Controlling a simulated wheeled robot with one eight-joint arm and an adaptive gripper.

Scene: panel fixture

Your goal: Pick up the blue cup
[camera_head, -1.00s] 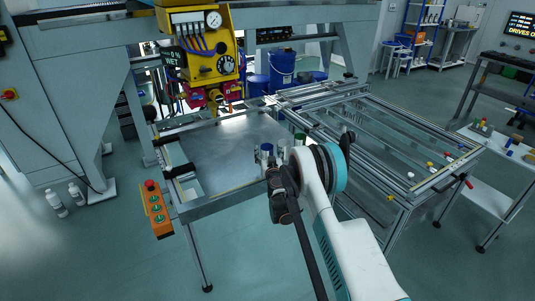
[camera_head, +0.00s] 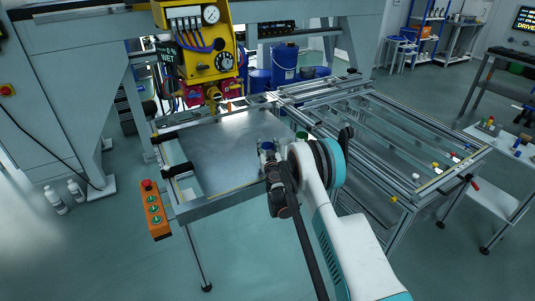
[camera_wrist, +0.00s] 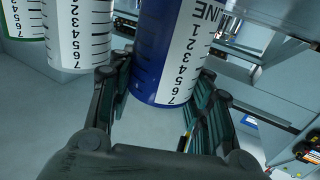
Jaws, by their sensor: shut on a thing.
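The blue cup (camera_wrist: 165,55) has a white label with black numbers and tick marks. In the wrist view it stands between the two fingers of my gripper (camera_wrist: 163,78), which is shut on it. In the head view the blue cup (camera_head: 267,146) is small, at the near edge of the metal table, with my gripper (camera_head: 270,162) in front of it and partly hiding it. Whether its base touches the table cannot be told.
A white-labelled cup (camera_wrist: 80,35) and a green-rimmed cup (camera_wrist: 22,20) stand left of the blue cup in the wrist view. The metal plate (camera_head: 220,150) is clear. A railed frame (camera_head: 400,150) lies right. An orange button box (camera_head: 154,210) hangs at the left.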

